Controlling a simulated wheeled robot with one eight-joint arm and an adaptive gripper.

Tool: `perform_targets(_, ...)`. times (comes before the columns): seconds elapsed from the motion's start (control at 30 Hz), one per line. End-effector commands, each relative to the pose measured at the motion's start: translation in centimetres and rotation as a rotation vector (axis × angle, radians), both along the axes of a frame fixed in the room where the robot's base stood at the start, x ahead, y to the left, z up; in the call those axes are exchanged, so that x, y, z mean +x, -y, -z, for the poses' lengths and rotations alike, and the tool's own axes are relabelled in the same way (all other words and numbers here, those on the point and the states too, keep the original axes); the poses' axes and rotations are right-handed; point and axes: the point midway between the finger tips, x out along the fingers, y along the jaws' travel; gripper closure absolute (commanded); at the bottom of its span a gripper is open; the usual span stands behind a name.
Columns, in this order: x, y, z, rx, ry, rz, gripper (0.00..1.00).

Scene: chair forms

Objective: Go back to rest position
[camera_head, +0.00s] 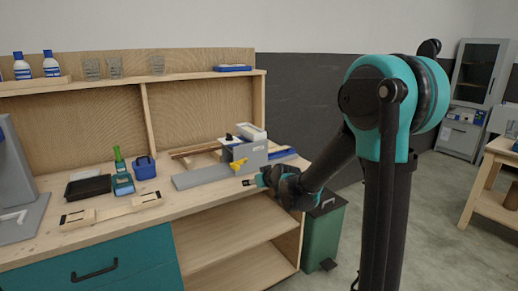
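My arm reaches in from the right, and my gripper (248,182) is near the front edge of the wooden workbench (50,239). It is close to the front of a grey device (249,154) with a yellow part (238,164) on it. I cannot tell whether the gripper touches anything. Its fingers are too small and dark to show whether they are open or shut, and I make out nothing held in them.
On the bench are a black tray (88,188), a green bottle (119,160), a blue container (145,168) and a wooden strip (111,210). Beakers and bottles stand on the shelf (186,78). A green bin (322,236) stands beside the bench.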

Motion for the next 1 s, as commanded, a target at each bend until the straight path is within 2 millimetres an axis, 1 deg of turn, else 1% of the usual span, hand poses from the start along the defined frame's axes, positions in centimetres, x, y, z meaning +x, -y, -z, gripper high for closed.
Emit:
perform_targets(0.03, -1.6, 2.2, 0.4, -0.015, -0.036, 0.024, 0.48)
perform_targets(0.07, -2.7, 3.4, 0.7, -0.022, -0.062, 0.039, 0.48)
perform_targets(0.1, -4.1, 5.1, 1.2, -0.037, -0.098, 0.060, 0.48)
perform_targets(0.17, -6.5, 7.6, 2.0, -0.056, -0.156, 0.096, 0.48)
perform_targets(0.2, -8.2, 9.2, 2.6, -0.069, -0.193, 0.120, 0.48)
perform_targets(0.27, -10.8, 11.6, 3.5, -0.087, -0.249, 0.162, 0.48)
perform_targets(0.3, -12.5, 13.2, 4.2, -0.098, -0.288, 0.190, 0.48)
perform_targets(0.37, -15.3, 15.4, 5.2, -0.115, -0.345, 0.236, 0.48)
perform_targets(0.4, -17.2, 16.8, 6.0, -0.126, -0.382, 0.267, 0.48)
perform_targets(0.47, -20.0, 18.8, 7.1, -0.142, -0.438, 0.317, 0.48)
perform_targets(0.5, -21.8, 20.1, 7.8, -0.151, -0.473, 0.351, 0.48)
perform_targets(0.6, -25.9, 22.5, 9.4, -0.171, -0.549, 0.426, 0.48)
perform_targets(0.7, -29.0, 24.2, 10.6, -0.186, -0.604, 0.484, 0.48)
perform_targets(0.73, -29.6, 24.5, 10.8, -0.188, -0.616, 0.496, 0.48)
perform_targets(0.83, -31.0, 25.2, 11.4, -0.194, -0.642, 0.524, 0.48)
perform_targets(0.9, -31.4, 25.4, 11.5, -0.197, -0.651, 0.534, 0.48)
perform_targets(1.0, -31.5, 25.4, 11.6, -0.198, -0.653, 0.535, 0.48)
